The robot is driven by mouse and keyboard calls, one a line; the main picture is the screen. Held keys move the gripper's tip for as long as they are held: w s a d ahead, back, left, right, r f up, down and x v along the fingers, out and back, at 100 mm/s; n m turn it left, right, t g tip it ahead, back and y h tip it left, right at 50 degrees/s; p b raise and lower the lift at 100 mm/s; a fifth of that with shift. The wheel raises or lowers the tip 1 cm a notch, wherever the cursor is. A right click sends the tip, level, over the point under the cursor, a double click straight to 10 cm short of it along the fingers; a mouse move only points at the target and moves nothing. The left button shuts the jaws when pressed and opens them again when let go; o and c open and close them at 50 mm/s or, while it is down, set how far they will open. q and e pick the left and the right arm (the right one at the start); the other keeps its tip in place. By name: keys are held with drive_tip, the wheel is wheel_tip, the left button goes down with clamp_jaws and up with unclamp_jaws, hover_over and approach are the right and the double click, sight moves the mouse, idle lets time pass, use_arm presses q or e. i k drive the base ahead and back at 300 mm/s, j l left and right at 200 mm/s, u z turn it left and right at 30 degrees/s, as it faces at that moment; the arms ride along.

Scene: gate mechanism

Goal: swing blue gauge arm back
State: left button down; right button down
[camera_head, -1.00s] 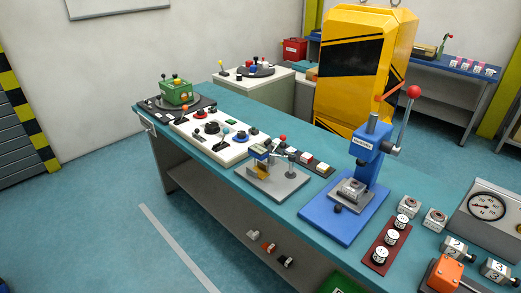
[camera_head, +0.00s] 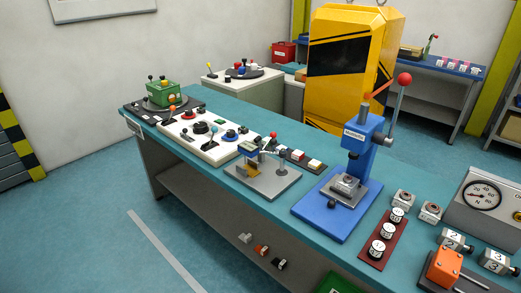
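A small fixture with a grey base plate (camera_head: 270,184) stands on the teal bench, left of the blue press. A small blue arm (camera_head: 250,149) sits on top of it, with a yellowish block (camera_head: 253,163) below. It is too small to tell exactly how the blue arm lies over the block. Neither of my grippers is in view.
The blue press (camera_head: 345,200) with a red-knobbed lever stands right of the fixture. A white control panel (camera_head: 185,143) lies left of it. A dial gauge box (camera_head: 482,200) is at far right. A yellow machine (camera_head: 350,65) stands behind the bench; the floor in front is clear.

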sight(272, 141)
drive_tip(key=i+j+z, duration=0.1)
drive_tip(key=z, duration=1.15)
drive_tip(key=j+z, duration=0.35)
drive_tip(key=j, duration=0.25)
drive_tip(key=j+z, duration=0.3)
drive_tip(key=j, duration=0.3)
drive_tip(key=j+z, duration=0.35)
drive_tip(key=j, duration=0.2)
drive_tip(key=k+j+z, duration=0.3)
drive_tip(key=j, duration=0.25)
drive_tip(key=i+j, duration=0.05)
drive_tip(key=i, duration=0.05)
